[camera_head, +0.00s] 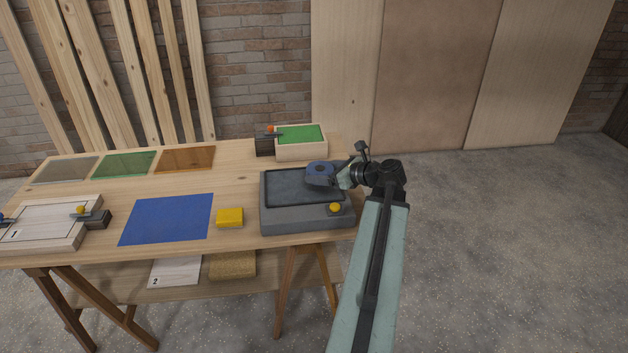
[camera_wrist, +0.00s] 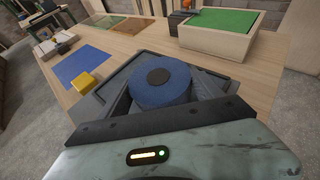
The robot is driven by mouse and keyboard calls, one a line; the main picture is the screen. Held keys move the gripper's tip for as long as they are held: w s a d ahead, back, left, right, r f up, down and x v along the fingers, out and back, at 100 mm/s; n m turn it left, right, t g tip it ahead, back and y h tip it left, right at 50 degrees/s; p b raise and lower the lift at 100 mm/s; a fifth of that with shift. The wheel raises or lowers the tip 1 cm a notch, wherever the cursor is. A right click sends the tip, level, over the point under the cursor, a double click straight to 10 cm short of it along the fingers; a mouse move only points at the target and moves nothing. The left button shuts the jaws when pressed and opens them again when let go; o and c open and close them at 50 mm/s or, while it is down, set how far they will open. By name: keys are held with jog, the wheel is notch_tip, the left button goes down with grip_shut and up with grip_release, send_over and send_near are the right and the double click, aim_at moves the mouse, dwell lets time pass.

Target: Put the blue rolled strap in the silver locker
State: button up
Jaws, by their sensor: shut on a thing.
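The blue rolled strap (camera_head: 318,168) is a short blue roll with a dark round centre. It is in my gripper (camera_head: 325,180), over the right back part of a grey tray-like unit (camera_head: 290,220). In the wrist view the strap (camera_wrist: 160,95) sits between my dark gripper fingers (camera_wrist: 163,100), its flat face up. My gripper is shut on it. I cannot tell whether the strap touches the tray's surface. I see no silver locker in either view.
The grey unit has a yellow knob (camera_head: 335,208) and stands at the wooden table's (camera_head: 235,180) right end. Nearby are a yellow block (camera_head: 229,217), a blue sheet (camera_head: 165,219) and a green-topped wooden box (camera_head: 301,151). Bare floor (camera_head: 500,240) lies right of the table.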

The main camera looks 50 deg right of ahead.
jog(key=shift+w+a+f, duration=0.1)
jog(key=shift+w+a, duration=0.05)
jog(key=shift+w, duration=1.1)
jog(key=f+b, duration=0.4)
jog(key=shift+w+a, duration=0.1)
jog(key=shift+w, duration=0.2)
jog(key=shift+r, duration=0.25)
jog(key=shift+f, duration=0.15)
jog(key=o, duration=1.6)
jog(key=shift+c, duration=0.2)
